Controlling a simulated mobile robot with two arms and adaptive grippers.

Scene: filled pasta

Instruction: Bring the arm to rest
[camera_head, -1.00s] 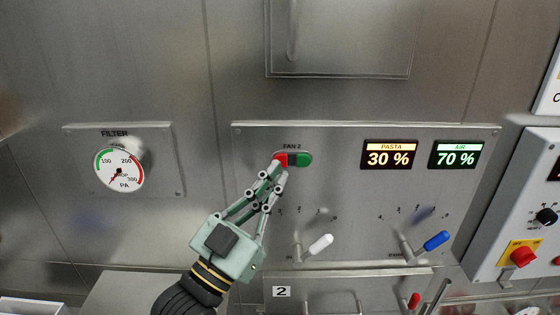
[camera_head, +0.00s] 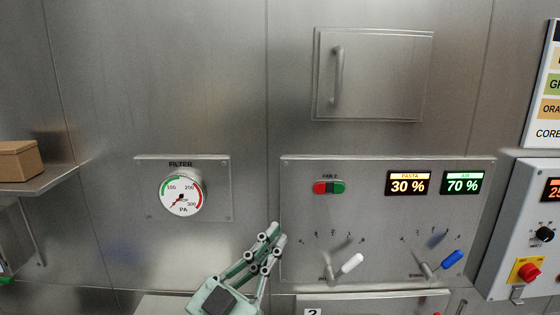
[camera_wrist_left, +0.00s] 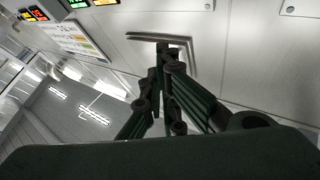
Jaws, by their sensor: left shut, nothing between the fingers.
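My left gripper (camera_head: 276,238) is at the lower middle of the head view, its green fingers shut with nothing between them. It is below and left of the red and green FAN 2 switch (camera_head: 329,187) and apart from it in the picture. In the left wrist view the closed fingers (camera_wrist_left: 165,60) point toward a steel wall. The FAN 2 panel (camera_head: 300,260) carries a white-handled lever (camera_head: 351,263), a blue-handled lever (camera_head: 451,258) and displays reading PASTA 30 % (camera_head: 408,184) and AIR 70 % (camera_head: 462,183). My right gripper is not in view.
A round FILTER gauge (camera_head: 181,195) is on the wall to the left. A cardboard box (camera_head: 18,161) sits on a shelf (camera_head: 40,184) at the far left. A control box with a red knob (camera_head: 528,272) is at the right. A handled steel door (camera_head: 385,75) is above.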

